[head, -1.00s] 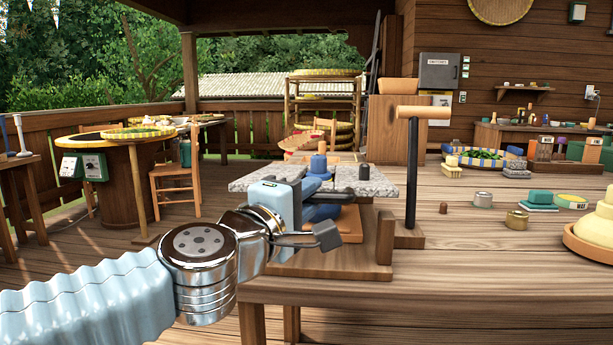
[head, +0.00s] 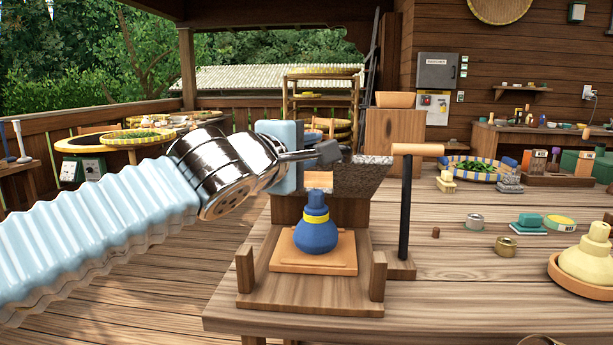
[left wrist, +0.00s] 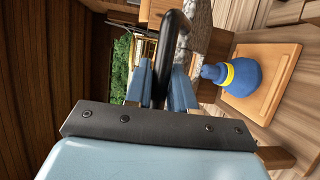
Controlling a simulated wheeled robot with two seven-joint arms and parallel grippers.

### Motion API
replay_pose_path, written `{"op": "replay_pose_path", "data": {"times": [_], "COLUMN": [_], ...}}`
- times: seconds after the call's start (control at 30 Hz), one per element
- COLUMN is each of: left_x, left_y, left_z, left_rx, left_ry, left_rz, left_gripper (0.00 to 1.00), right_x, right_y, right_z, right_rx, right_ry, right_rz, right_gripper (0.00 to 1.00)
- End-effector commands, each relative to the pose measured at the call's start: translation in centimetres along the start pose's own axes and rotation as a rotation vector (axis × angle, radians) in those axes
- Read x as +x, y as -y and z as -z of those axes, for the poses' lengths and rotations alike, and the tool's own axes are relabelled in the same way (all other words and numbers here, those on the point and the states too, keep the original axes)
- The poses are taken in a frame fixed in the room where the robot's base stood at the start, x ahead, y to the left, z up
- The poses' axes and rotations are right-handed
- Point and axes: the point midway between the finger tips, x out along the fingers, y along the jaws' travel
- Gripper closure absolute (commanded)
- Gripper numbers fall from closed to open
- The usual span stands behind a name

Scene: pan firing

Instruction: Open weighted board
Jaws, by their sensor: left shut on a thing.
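The weighted board (head: 358,180), with speckled grey stone on it, stands tipped up at the back of the wooden press base (head: 310,300). My left arm reaches in from the left, and its gripper (head: 290,160) is in front of the raised board, hiding part of it. In the left wrist view my left gripper (left wrist: 162,82) is shut on a black curved handle (left wrist: 172,35). A blue bag with a yellow band (head: 316,232) sits uncovered on an orange wooden plate (head: 285,262); the bag also shows in the left wrist view (left wrist: 240,75). My right gripper is out of view.
A black post with a wooden crossbar (head: 405,200) stands just right of the press. Small tins (head: 506,246), a green block (head: 530,222) and a yellow bag on a tray (head: 585,262) lie further right. The table's front right is mostly clear.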

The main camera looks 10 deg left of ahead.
Motion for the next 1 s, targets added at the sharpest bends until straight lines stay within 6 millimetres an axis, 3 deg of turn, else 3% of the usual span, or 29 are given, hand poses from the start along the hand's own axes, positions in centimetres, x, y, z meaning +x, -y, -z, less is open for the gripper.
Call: {"op": "replay_pose_path", "data": {"times": [0.23, 0.7, 0.73, 0.8, 0.87, 1.0], "left_x": [0.9, 1.1, 1.1, 1.1, 1.1, 1.1], "left_y": [-2.0, -2.3, -2.3, -2.3, -2.3, -2.2], "left_z": [0.5, 0.6, 0.6, 0.6, 0.6, 0.5], "left_rx": [0.002, 0.002, 0.002, 0.002, 0.002, 0.002], "left_ry": [-0.001, -0.002, -0.002, -0.002, -0.002, -0.001], "left_rz": [-0.004, -0.004, -0.003, -0.003, -0.002, -0.001], "left_gripper": [1.00, 1.00, 0.73, 0.63, 0.56, 0.56], "right_x": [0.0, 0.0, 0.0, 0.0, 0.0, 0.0], "right_y": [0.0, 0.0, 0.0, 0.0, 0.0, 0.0], "right_z": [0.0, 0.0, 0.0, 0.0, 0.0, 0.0], "right_rx": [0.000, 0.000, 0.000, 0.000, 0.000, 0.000], "right_ry": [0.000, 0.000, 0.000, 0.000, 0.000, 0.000], "right_rz": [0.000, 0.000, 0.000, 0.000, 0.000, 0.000], "right_gripper": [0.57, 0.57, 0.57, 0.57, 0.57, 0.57]}}
